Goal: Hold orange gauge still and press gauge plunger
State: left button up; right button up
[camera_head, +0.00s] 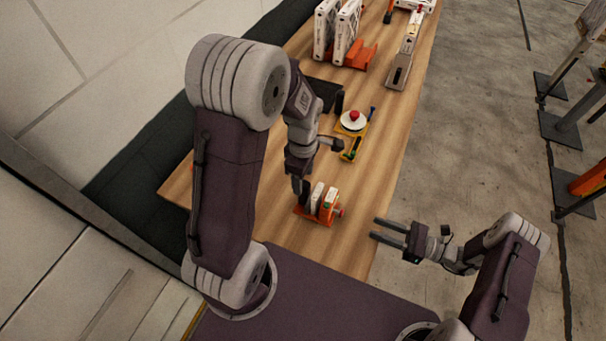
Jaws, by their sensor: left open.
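The orange gauge (328,207) stands near the front edge of the wooden table, with white blocks on its orange base. A small reddish knob, apparently the plunger (339,212), sticks out on its right side. My left gripper (318,168) is open just behind and above the gauge. One dark finger reaches down close to the gauge's left side; I cannot tell whether it touches.
Behind the gauge on the table (382,152) are a white disc with a red button (353,120) and a yellow-green fixture (351,149). White boxes (343,32) stand in an orange holder farther back, with a grey metal piece (399,72). The table's right strip is clear.

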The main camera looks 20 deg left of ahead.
pick_arm(q)
notch_tip(320, 180, down, 8)
jog(key=shift+w+r, duration=0.15)
jog(key=shift+r, duration=0.05)
pick_arm(e)
jog(key=shift+w+f, duration=0.1)
jog(key=shift+w, duration=0.1)
pick_arm(q)
jog(key=shift+f, duration=0.3)
pick_arm(e)
jog(key=shift+s, duration=0.1)
pick_arm(q)
grip_shut()
pick_arm(e)
grip_shut()
dwell(1.4)
